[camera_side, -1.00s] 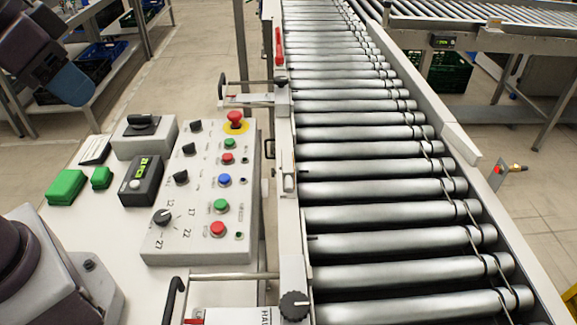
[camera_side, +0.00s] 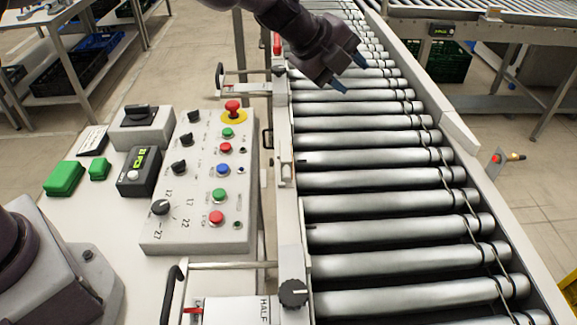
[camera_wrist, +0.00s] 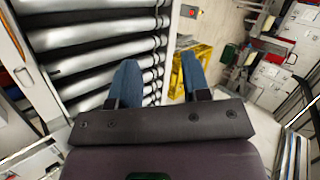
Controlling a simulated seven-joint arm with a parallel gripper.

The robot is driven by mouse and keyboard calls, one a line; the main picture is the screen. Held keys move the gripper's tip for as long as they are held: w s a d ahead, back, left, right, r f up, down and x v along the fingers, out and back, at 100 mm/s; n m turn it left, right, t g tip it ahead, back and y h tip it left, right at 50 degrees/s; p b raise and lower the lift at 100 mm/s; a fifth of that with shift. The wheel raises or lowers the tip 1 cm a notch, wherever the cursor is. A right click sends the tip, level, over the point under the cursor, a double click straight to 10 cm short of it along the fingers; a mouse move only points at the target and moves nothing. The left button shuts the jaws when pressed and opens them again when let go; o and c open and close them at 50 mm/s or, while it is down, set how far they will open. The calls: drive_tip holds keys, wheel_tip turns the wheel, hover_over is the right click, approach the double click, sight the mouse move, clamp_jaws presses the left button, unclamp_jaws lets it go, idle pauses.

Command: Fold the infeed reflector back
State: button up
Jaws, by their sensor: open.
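A small grey plate with a red spot (camera_side: 497,158) stands outside the conveyor's right rail, with an orange-and-black-tipped piece beside it. It looks like the reflector, though I cannot tell for certain. It also seems to show at the top of the wrist view (camera_wrist: 190,11). My gripper (camera_side: 349,74) is over the far rollers, left of and well apart from the plate. Its two blue fingers are open, with nothing between them in the wrist view (camera_wrist: 159,61).
The roller conveyor (camera_side: 385,205) is bare. A control panel (camera_side: 190,235) with knobs, buttons and an emergency stop stands left of it. Two handled brackets (camera_side: 245,88) (camera_side: 225,267) sit along the left rail. A yellow crate (camera_wrist: 203,58) stands on the floor beyond the fingers.

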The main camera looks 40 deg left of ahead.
drive_tip(key=s+d+f+m+g+y, duration=0.2)
drive_tip(key=s+f+m+g, duration=0.2)
drive_tip(key=f+g, duration=0.1)
drive_tip(key=g+y, duration=0.3)
drive_tip(key=g, duration=0.2)
approach(287, 172)
drive_tip(key=f, duration=0.3)
drive_tip(key=s+f, duration=0.1)
drive_tip(key=f, duration=0.4)
drive_tip(key=shift+s+a+f, duration=0.15)
drive_tip(key=shift+a+f, duration=0.2)
drive_tip(key=shift+f, duration=0.05)
clamp_jaws()
